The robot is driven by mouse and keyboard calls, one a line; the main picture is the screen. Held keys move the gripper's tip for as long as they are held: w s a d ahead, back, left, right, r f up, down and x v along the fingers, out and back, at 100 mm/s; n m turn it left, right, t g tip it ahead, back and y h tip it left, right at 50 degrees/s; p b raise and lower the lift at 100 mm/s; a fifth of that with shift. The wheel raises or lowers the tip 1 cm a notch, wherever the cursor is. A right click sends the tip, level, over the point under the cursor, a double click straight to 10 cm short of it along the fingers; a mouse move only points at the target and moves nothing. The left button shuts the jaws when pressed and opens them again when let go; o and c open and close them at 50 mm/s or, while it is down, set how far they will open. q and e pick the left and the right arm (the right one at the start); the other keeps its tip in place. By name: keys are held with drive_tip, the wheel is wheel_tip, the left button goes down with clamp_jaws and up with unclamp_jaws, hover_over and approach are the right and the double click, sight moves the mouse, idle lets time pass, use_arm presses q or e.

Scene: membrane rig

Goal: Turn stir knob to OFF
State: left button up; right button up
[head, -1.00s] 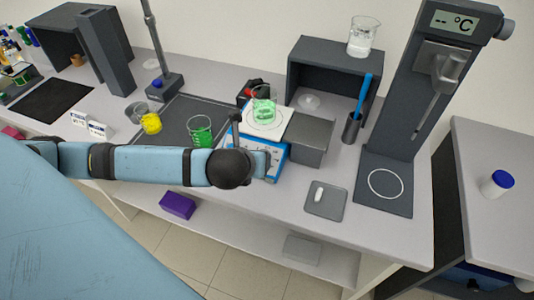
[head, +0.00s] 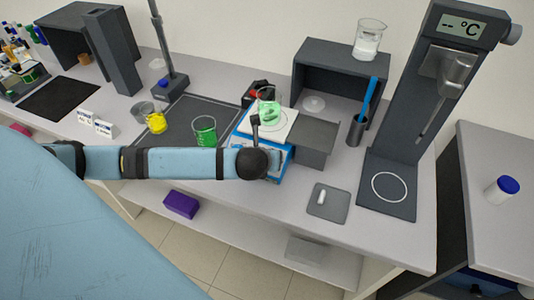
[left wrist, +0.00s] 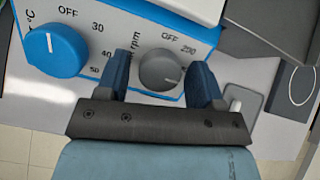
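The stir knob (left wrist: 158,71) is a grey round dial with a white mark, on the front of the blue and white hotplate stirrer (left wrist: 190,30). In the left wrist view the two blue fingers of my left gripper (left wrist: 161,64) are open, one on each side of the knob, with gaps visible. The larger blue °C knob (left wrist: 54,50) is to the left. In the head view the stirrer (head: 287,152) stands at mid table, its front mostly hidden by my left arm. My right gripper is not in view.
A beaker of green liquid (head: 268,112) stands on the stirrer's plate. Another green beaker (head: 205,131) and a yellow one (head: 156,122) are to its left. A grey tray (head: 328,204) with a white piece lies right of the stirrer, before a tall °C device (head: 420,120).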

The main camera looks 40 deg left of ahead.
use_arm(q)
drive_tip(key=c, duration=0.7)
drive_tip(key=shift+r, duration=0.1)
